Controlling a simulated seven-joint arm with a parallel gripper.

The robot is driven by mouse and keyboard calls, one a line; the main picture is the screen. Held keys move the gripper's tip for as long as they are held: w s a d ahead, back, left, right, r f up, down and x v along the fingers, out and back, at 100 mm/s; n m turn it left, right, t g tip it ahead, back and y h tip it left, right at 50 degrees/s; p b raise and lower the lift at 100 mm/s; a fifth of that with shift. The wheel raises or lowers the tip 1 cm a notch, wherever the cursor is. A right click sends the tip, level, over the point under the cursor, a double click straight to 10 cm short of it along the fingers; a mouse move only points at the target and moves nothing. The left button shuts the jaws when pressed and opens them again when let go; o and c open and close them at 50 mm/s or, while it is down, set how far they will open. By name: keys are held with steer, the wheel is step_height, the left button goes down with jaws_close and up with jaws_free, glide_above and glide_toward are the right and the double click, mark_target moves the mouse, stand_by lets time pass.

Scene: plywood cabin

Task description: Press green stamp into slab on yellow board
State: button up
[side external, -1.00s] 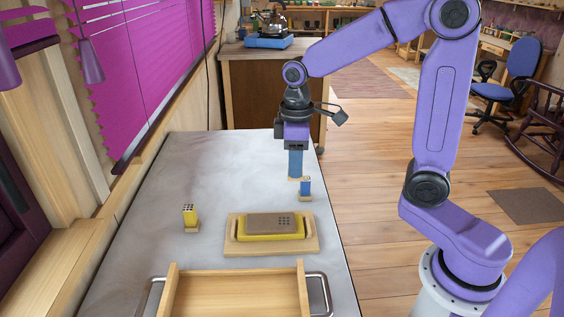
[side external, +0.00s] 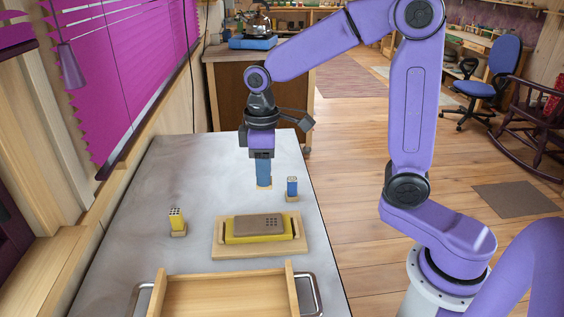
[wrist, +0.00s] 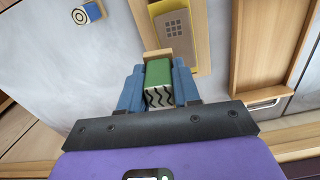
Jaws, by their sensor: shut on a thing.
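My gripper (side external: 264,174) is shut on the green stamp (wrist: 158,74), which sits between its blue fingers in the wrist view. Black wavy lines mark the stamp's end facing the wrist camera, and a wooden piece (wrist: 158,54) shows at its far end. In the side view the fingers hide the green body; only wood (side external: 264,187) shows at the tips. Whether it touches the table is unclear. The grey-brown slab (side external: 250,226) lies on the yellow board (side external: 237,237) in a wooden frame (side external: 260,251), nearer the side camera than my gripper. A dot grid marks the slab's right part.
The blue stamp (side external: 292,187) stands close to the right of my gripper. The yellow stamp (side external: 176,218) stands left of the board. A wooden tray (side external: 225,293) with metal handles lies at the front. The table's left-back area is clear.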

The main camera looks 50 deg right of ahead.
glide_toward(245, 224)
steer(key=shift+f, duration=1.8)
steer(key=shift+f, duration=1)
stand_by(1.2)
step_height(245, 224, up, 7)
stand_by(1.0)
stand_by(0.6)
